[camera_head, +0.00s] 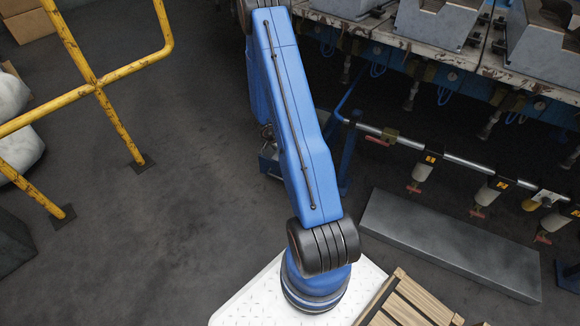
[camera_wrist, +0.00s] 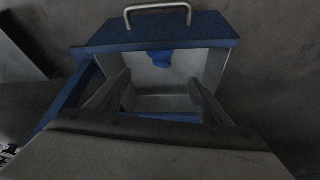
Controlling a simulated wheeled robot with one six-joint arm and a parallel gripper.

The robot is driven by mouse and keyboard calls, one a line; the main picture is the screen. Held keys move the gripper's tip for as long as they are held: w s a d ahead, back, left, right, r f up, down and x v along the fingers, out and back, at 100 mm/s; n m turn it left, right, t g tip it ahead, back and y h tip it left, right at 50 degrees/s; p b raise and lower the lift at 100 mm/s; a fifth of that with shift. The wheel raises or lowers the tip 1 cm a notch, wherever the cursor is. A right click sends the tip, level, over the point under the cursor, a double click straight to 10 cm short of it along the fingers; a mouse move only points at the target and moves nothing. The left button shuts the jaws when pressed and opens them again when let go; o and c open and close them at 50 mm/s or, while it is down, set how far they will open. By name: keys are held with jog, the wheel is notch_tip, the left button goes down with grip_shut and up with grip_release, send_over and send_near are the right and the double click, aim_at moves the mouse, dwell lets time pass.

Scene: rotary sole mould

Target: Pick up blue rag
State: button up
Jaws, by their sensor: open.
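In the wrist view a blue metal box or drawer (camera_wrist: 100,42) with a grey inside lies open below my gripper. A small blue shape (camera_wrist: 160,58) shows against its far inner wall, under the rim; it may be the blue rag, but I cannot tell for sure. Another blue strip (camera_wrist: 160,116) shows low between the fingers, and I cannot tell what it is. My gripper (camera_wrist: 161,84) is open, its two dark fingers apart over the box opening with nothing seen between their tips. In the head view my gripper is hidden.
A metal handle (camera_wrist: 158,8) stands on the box's far side. In the head view a yellow railing (camera_head: 97,84) is at left, a grey block (camera_head: 450,245) and a pipe with valves (camera_head: 465,163) at right, machine moulds (camera_head: 440,20) at upper right.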

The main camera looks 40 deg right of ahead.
jog(key=x, duration=1)
jog(key=shift+x, duration=2.7)
jog(key=shift+s+d, duration=0.15)
jog(key=shift+s, duration=0.05)
jog(key=c, duration=1)
